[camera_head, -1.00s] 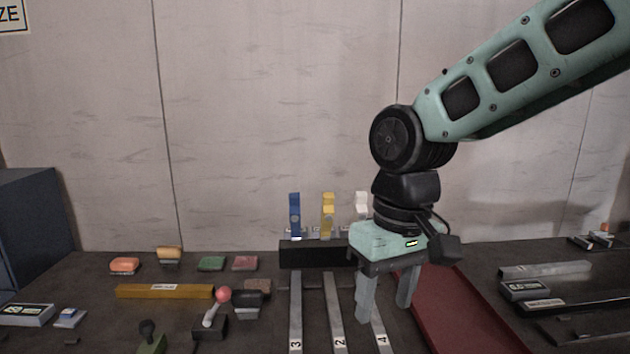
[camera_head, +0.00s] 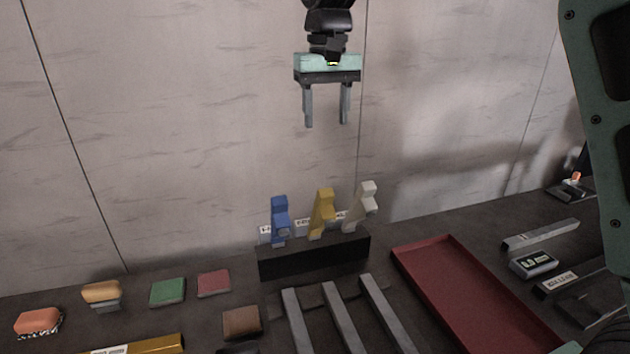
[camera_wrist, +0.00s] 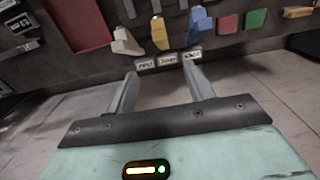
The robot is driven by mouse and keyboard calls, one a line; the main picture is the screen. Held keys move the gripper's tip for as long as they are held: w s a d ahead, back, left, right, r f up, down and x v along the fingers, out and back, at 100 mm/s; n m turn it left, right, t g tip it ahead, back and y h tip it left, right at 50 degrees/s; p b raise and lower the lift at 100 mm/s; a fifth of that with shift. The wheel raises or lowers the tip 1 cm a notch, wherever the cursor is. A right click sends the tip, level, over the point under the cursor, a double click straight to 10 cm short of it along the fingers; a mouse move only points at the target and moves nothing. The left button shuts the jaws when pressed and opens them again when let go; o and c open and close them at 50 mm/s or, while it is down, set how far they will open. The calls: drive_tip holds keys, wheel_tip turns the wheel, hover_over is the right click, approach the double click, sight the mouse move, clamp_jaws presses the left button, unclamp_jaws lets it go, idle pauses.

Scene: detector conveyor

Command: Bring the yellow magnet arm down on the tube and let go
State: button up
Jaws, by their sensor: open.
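The yellow magnet arm (camera_head: 322,214) stands raised in the middle of a black block (camera_head: 314,258), between a blue arm (camera_head: 280,222) on the left and a white arm (camera_head: 363,207) on the right. In the wrist view the yellow arm (camera_wrist: 159,33) lies beyond the fingertips, with the white arm on its left and the blue arm on its right. My gripper (camera_head: 327,124) is open and empty, pointing down high above the block, apart from all three arms. Its two fingers (camera_wrist: 164,84) show in the wrist view. I cannot make out which thing is the tube.
Several grey bars (camera_head: 342,316) lie in front of the block. A red tray (camera_head: 470,300) is to the right. Green (camera_head: 167,292), red (camera_head: 214,283) and orange (camera_head: 38,322) blocks lie to the left. The wall rises behind the table.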

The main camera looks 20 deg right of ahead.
sight(325, 189)
wheel_tip(325, 189, down, 17)
drive_tip(key=p, duration=0.2)
drive_tip(key=shift+s+p, duration=0.1)
drive_tip(key=shift+p, duration=0.2)
drive_tip(key=c, duration=0.9)
